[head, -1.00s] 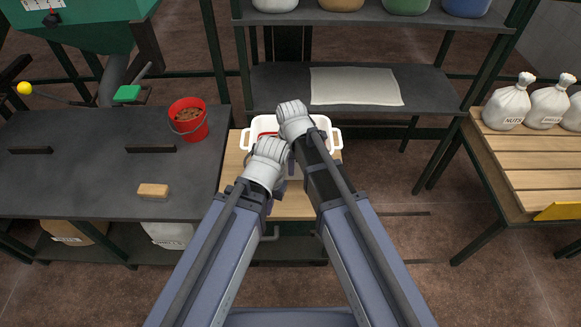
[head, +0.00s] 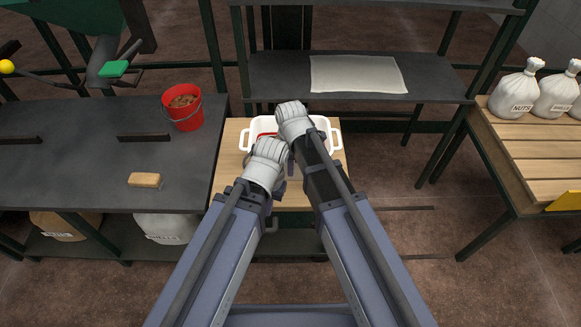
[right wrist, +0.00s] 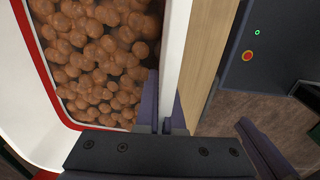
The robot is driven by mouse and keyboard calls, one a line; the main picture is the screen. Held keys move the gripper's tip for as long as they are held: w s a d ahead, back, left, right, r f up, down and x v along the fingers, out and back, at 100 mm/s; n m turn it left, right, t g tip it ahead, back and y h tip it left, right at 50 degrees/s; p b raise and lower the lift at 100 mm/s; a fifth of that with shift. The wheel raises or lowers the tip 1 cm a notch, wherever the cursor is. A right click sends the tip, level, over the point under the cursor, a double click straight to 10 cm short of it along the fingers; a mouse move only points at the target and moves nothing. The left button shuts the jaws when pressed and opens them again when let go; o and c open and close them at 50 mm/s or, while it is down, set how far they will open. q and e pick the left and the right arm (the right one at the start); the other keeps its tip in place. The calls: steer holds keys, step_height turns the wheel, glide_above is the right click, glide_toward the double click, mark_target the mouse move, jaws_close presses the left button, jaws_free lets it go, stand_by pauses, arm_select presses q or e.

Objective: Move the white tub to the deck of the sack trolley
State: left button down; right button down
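The white tub (head: 258,123) is at the centre of the head view, with a handle at each side and a red band inside. The right wrist view shows brown round pieces in the tub (right wrist: 174,45). Below it is a pale wooden deck (head: 228,180); I cannot tell whether they touch or whether this deck is the sack trolley's. My right gripper (right wrist: 163,115) has one finger on each side of the tub's wall, closed against it. My left gripper (head: 279,187) is at the tub's near side, mostly hidden by its wrist.
A dark bench (head: 80,170) at left holds a red bucket (head: 184,120) and a brush (head: 145,180). A dark shelf (head: 435,85) with a pale sheet (head: 357,74) stands behind. A slatted bench (head: 520,165) with white sacks (head: 515,95) is at right. Floor between is mostly clear.

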steer(key=shift+r, duration=0.1)
steer(key=shift+f, duration=0.2)
steer(key=c, duration=1)
jaws_free()
steer(key=shift+c, duration=0.2)
steer(key=shift+r, duration=0.1)
step_height(320, 180, up, 12)
steer(key=p, duration=1.2)
steer(key=shift+s, duration=0.4)
